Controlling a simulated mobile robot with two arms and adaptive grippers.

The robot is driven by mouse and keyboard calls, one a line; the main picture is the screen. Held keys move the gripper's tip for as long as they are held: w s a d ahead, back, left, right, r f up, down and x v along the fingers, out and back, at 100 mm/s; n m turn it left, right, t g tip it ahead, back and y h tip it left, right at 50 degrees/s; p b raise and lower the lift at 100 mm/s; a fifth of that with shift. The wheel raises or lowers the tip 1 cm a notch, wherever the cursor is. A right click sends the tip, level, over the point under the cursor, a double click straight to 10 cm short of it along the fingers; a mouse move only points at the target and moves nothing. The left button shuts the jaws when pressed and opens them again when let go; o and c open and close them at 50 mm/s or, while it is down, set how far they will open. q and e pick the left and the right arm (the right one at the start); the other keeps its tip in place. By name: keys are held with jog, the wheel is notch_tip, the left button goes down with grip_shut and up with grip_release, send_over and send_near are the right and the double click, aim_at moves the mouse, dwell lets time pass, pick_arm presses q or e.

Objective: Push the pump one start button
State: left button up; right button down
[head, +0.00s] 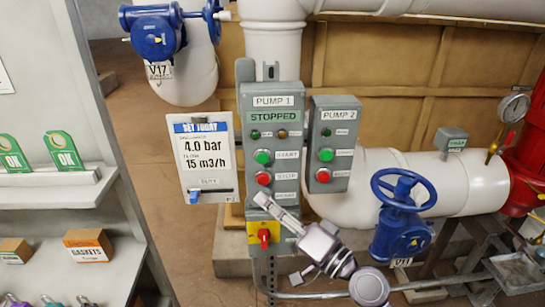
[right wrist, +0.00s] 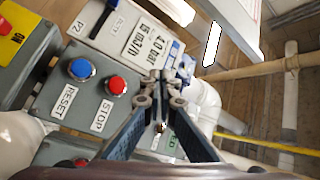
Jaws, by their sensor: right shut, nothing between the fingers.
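The PUMP 1 panel (head: 252,110) is a grey box with a green display (head: 272,116) reading STOPPED. Its green start button (head: 263,157) sits above a red stop button (head: 264,179). My right gripper (head: 262,199) is shut and empty, in front of the panel just below the red button. In the right wrist view the closed fingertips (right wrist: 160,98) lie beside the red STOP button (right wrist: 116,85) and the blue RESET button (right wrist: 80,68). I cannot make out the green button there; the fingers hide part of the panel. My left gripper is not in view.
The PUMP 2 panel (head: 334,145) has similar buttons close on the right. A settings sheet (head: 205,148) hangs on the left. A yellow plate with a red rotary switch (head: 264,237) is below. A blue handwheel valve (head: 402,215) stands right, shelves (head: 70,190) left.

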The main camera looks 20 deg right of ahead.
aim_at(262, 157)
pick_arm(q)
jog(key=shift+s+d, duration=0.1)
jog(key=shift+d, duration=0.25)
pick_arm(e)
jog(key=r, duration=0.1)
jog(key=s+r, duration=0.1)
jog(key=r, duration=0.1)
jog(key=shift+s+r+y, duration=0.15)
jog(key=shift+r+y, duration=0.1)
jog(key=shift+y, duration=0.05)
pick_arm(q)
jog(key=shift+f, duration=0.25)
pick_arm(e)
jog(key=shift+w+d, duration=0.4)
jog(key=shift+w, duration=1.05)
jog(key=shift+w+d, duration=0.4)
jog(key=shift+w, duration=1)
jog(key=shift+w+d, duration=0.4)
jog(key=shift+w, duration=1.05)
pick_arm(q)
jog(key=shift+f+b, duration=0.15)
jog(key=shift+b, duration=0.3)
pick_arm(e)
jog(key=shift+w+f, duration=0.1)
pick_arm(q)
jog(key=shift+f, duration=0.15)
pick_arm(e)
jog(key=shift+w+d, duration=0.15)
jog(key=shift+w, duration=0.15)
